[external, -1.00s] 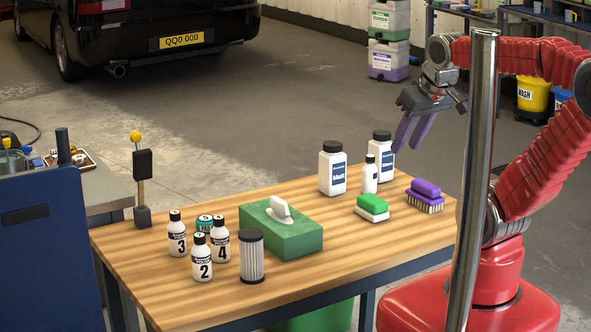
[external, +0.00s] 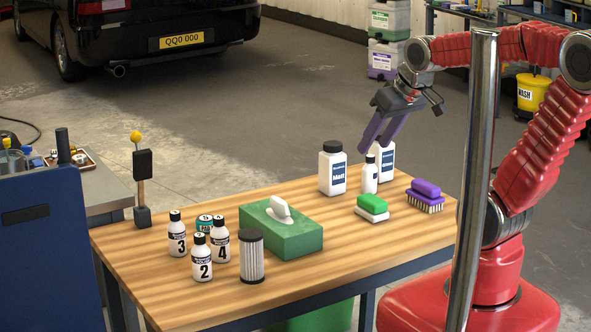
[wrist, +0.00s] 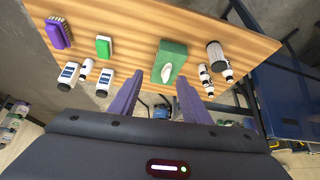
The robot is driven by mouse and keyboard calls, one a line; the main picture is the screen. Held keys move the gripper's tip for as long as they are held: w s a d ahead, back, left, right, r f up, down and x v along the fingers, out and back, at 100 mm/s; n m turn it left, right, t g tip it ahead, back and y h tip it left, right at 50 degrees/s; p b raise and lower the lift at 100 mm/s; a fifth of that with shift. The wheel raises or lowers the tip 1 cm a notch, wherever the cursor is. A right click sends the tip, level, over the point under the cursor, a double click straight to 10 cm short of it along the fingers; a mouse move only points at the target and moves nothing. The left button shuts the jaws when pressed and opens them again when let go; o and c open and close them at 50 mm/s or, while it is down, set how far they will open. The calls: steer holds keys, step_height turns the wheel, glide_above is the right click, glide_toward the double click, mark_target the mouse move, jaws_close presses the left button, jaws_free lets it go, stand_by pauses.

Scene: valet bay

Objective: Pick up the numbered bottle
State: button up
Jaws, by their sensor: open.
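Three numbered white bottles with black caps stand upright at the table's left: bottle 3 (external: 177,236), bottle 2 (external: 202,260) and bottle 4 (external: 220,243). They cluster beside a dark-topped ribbed filter (external: 251,258). Small white bottles show beside the filter in the wrist view, their numbers unreadable. My gripper (external: 371,143) is open and empty, in the air above the table's far right side, over the large white bottles. Its purple fingers (wrist: 158,100) are spread wide in the wrist view. It is well apart from the numbered bottles.
A green tissue box (external: 285,238) stands mid-table. The table's front middle is clear.

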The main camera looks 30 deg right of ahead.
steer(key=w+a+f+n+y, duration=0.2)
steer(key=w+a+f, duration=0.1)
steer(key=w+a, duration=0.4)
steer(key=n+t+y, duration=0.1)
steer(key=n+y, duration=0.1)
steer(key=n, duration=0.1)
glide_toward(201, 236)
steer(key=shift+w+a+f, duration=0.15)
steer(key=shift+w+f, duration=0.15)
steer(key=shift+f, duration=0.1)
steer(key=shift+w+f, duration=0.1)
steer(key=shift+x, duration=4.15)
steer(key=shift+w, duration=0.1)
steer(key=shift+x, duration=2.55)
steer(key=shift+c, duration=0.5)
